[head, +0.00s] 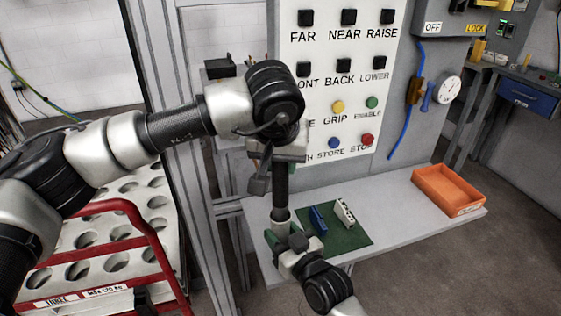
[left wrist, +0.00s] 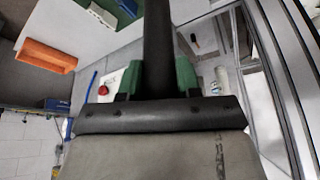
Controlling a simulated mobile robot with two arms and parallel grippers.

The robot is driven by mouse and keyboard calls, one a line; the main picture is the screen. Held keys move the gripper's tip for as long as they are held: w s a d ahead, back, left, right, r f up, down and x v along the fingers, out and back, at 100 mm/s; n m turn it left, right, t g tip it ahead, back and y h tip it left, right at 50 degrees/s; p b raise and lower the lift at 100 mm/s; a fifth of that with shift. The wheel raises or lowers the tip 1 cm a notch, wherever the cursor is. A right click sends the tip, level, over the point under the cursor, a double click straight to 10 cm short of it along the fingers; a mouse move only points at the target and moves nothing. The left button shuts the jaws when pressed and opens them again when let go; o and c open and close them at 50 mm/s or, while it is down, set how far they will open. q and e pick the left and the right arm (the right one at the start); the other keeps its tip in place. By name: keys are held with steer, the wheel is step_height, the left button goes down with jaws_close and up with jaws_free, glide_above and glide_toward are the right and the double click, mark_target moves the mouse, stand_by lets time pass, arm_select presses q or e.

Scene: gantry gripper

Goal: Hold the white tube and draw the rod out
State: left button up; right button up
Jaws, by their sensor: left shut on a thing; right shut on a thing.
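I cannot tell how deep the rod sits in the tube. My left gripper (head: 272,164) is shut on the rod near its upper part. In the left wrist view, the rod (left wrist: 157,40) runs up between the green-padded fingers of my left gripper (left wrist: 157,82).
A green mat (head: 346,239) on the grey bench (head: 400,216) holds a blue block (head: 317,219) and a white block (head: 345,212). An orange bin (head: 447,188) sits at the bench's right end. A button panel (head: 325,100) stands behind. A red-framed trolley (head: 150,238) stands at left.

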steer(key=shift+f, duration=0.1)
arm_select(q)
steer(key=shift+r, duration=1.5)
steer(key=shift+r, duration=0.1)
steer(key=shift+r, duration=1.4)
arm_select(e)
steer(key=o, duration=1)
